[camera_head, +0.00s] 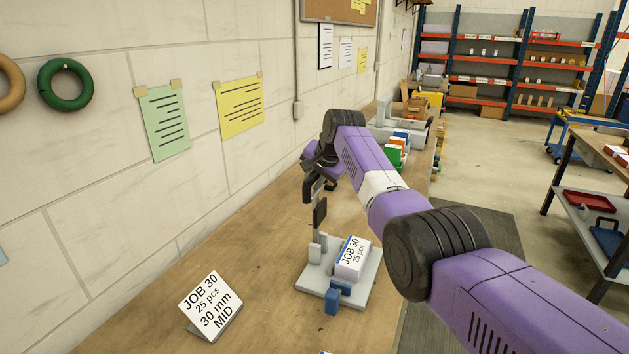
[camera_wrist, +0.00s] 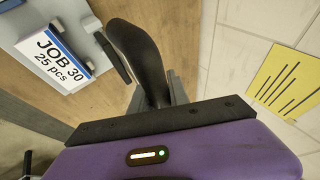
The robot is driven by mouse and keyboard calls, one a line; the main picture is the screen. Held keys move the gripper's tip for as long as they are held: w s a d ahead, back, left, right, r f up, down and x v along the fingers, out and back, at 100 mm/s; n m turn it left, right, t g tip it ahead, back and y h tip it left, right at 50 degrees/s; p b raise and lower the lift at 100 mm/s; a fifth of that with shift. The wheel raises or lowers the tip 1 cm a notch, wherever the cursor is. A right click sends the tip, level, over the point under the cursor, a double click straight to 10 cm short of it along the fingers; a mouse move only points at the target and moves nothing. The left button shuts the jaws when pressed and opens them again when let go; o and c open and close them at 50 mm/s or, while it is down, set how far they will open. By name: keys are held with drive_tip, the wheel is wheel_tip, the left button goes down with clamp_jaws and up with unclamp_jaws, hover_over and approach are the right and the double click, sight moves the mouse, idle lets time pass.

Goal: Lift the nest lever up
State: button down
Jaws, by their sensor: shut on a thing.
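The fixture (camera_head: 312,280) has a pale grey base and stands on the wooden bench. A white block marked JOB 30, 25 pcs (camera_head: 353,259) sits on it and also shows in the wrist view (camera_wrist: 55,62). At its left rises a slim upright with a dark flat piece (camera_head: 320,213), which I take as the nest lever. In the wrist view a dark curved finger (camera_wrist: 142,50) partly hides the contact. A blue part (camera_head: 332,301) is at the fixture's front.
A JOB 30 card (camera_head: 211,304) stands on the bench at front left. Coloured boxes (camera_head: 397,150) and a grey machine (camera_head: 400,128) lie farther back along the bench. The wall is close on the left. Bare bench lies between card and fixture.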

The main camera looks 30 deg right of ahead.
drive_tip(key=shift+a+f+g, duration=0.3)
drive_tip(key=shift+a+f, duration=0.25)
drive_tip(key=shift+f, duration=0.15)
idle(1.0)
drive_tip(key=c, duration=1.3)
unclamp_jaws()
drive_tip(key=shift+o, duration=0.2)
drive_tip(key=a+r+p, duration=0.3)
drive_tip(key=r+p, duration=0.3)
drive_tip(key=r, duration=0.3)
drive_tip(key=shift+a+r, duration=0.25)
drive_tip(key=shift+r, duration=0.05)
drive_tip(key=b+v, duration=0.2)
drive_tip(key=v, duration=0.5)
drive_tip(key=shift+s+r, duration=0.25)
drive_tip(key=shift+s, duration=0.05)
drive_tip(key=shift+w, duration=0.1)
